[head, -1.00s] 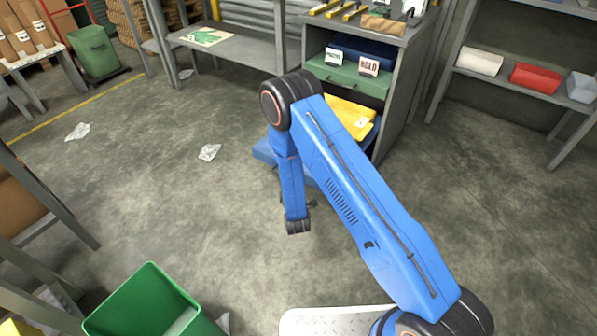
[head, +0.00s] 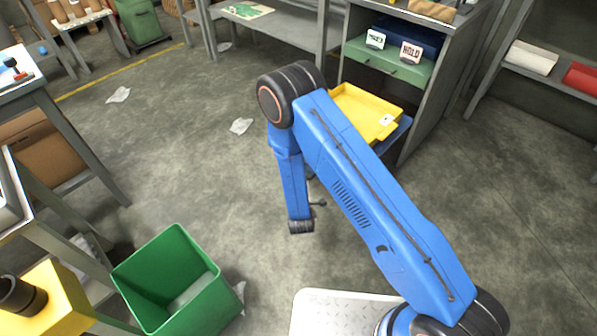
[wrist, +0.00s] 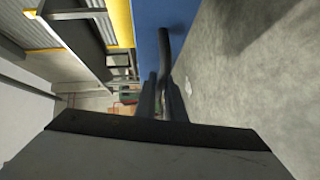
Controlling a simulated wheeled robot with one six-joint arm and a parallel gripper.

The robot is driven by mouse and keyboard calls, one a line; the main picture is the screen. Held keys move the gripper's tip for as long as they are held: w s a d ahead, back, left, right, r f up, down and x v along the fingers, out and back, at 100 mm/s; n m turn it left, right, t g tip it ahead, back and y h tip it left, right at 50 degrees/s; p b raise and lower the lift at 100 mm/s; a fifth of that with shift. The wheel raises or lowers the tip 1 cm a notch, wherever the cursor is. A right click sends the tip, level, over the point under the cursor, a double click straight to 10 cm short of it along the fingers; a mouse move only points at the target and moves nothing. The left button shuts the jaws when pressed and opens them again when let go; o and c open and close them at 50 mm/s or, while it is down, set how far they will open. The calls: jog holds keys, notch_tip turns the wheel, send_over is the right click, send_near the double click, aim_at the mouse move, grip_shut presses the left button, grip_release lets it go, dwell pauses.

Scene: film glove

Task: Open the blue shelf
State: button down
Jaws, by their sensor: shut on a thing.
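In the head view a grey cabinet (head: 436,108) holds stacked sliding levels. A blue shelf (head: 399,137) shows low in it, partly covered by a yellow tray-like level (head: 370,114) that sticks out of the cabinet front. My blue arm hides the rest of the blue shelf. In the wrist view a blue panel (wrist: 150,22) fills the top middle, with a dark bar (wrist: 164,48) in front of it. My gripper (wrist: 163,100) is shut on what looks like this bar. The fingertips are dark and hard to tell from it. The head view does not clearly show the jaws.
A green drawer (head: 388,63) with two label cards is above the yellow level. A green bin (head: 172,282) stands at the lower left, near a table (head: 62,125). Paper scraps (head: 241,126) lie on the floor. Open floor lies left of my arm.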

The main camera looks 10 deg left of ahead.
jog(key=shift+d, duration=0.1)
jog(key=c, duration=2.1)
grip_release()
jog(key=v, duration=1.7)
jog(key=shift+s, duration=0.2)
jog(key=shift+w+r, duration=0.1)
